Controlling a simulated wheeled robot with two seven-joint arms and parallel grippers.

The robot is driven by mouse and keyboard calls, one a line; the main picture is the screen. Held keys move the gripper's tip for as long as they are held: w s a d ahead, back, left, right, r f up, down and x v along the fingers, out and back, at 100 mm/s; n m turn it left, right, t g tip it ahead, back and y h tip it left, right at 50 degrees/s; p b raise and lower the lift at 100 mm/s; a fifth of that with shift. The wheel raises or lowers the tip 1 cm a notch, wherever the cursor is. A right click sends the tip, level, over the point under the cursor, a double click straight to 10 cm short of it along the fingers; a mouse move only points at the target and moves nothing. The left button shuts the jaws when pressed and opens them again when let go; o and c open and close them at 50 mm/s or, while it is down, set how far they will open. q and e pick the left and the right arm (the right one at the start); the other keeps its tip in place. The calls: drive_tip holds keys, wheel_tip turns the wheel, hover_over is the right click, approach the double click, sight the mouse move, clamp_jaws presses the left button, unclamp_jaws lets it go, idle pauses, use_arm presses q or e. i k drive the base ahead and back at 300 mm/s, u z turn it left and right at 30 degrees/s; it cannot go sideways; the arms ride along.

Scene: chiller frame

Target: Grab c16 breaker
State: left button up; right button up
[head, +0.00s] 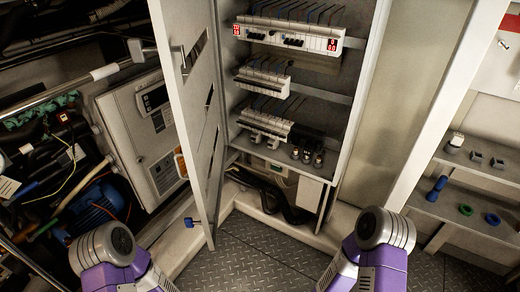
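Several white breakers stand in rows inside the open electrical cabinet in the head view: a top row (290,34), a middle row (262,78) and a lower row (265,125). Their printing is too small to read, so I cannot tell which one is the c16 breaker. A small white and dark part (455,142) stands on the shelf at the right; I cannot tell whether it is a breaker. Purple and grey links of both my arms show at the bottom left and bottom right, well below the breaker rows. Neither gripper is in view.
The cabinet door (188,110) stands open on the left. A grey control box (140,135) and cables lie beyond it. Dark round fittings (308,152) sit beside the lower row. The right shelf (470,205) holds small blue and green parts. The metal floor (260,255) is clear.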

sight(272, 144)
drive_tip(key=u, duration=0.45)
drive_tip(key=k, duration=1.05)
drive_tip(key=z, duration=0.45)
drive_tip(key=i, duration=1.45)
drive_tip(key=u, duration=0.55)
